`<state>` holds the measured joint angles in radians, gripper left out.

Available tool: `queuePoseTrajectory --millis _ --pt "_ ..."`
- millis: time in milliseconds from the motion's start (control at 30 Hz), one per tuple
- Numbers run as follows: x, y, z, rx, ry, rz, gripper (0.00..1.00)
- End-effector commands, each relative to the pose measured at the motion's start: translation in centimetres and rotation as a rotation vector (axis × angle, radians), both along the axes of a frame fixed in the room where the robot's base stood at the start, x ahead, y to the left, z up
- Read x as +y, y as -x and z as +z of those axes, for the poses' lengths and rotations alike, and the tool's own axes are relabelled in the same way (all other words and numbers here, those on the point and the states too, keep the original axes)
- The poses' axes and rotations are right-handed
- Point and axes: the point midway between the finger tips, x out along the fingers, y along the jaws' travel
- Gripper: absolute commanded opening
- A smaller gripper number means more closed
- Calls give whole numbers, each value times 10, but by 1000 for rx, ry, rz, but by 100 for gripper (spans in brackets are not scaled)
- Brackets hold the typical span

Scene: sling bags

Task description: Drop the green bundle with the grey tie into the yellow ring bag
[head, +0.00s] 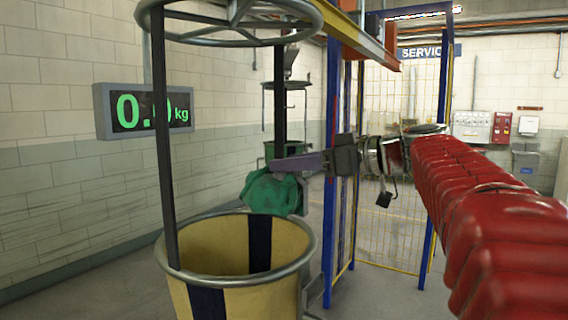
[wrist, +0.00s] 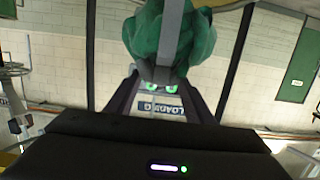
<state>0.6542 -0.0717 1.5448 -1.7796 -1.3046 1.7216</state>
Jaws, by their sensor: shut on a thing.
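My gripper (head: 278,165) reaches in from the right and is shut on a green bundle (head: 268,194). In the wrist view the green bundle (wrist: 170,32) sits between the two fingers, with the grey tie (wrist: 171,40) running down its middle. The yellow ring bag (head: 205,258) hangs open at the lower left of the head view, with a metal ring rim and dark vertical bands. The bundle is above the level of the rim and appears over or just behind its far right side; the exact depth is hard to tell. The bag's bottom is hidden.
Dark uprights (head: 163,150) join the bag's rim to an upper metal ring (head: 228,35). A scale display (head: 145,110) on the left reads 0.0 kg. A second hanging frame with a green bag (head: 310,152) stands behind. Blue posts and a yellow mesh fence (head: 390,220) stand right of centre.

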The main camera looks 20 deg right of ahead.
Motion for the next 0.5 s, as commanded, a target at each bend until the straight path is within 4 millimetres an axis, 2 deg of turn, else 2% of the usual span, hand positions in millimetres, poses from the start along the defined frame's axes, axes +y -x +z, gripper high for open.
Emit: queuePoseTrajectory --millis 500 --pt "31 -41 -7 -1 -1 3 0"
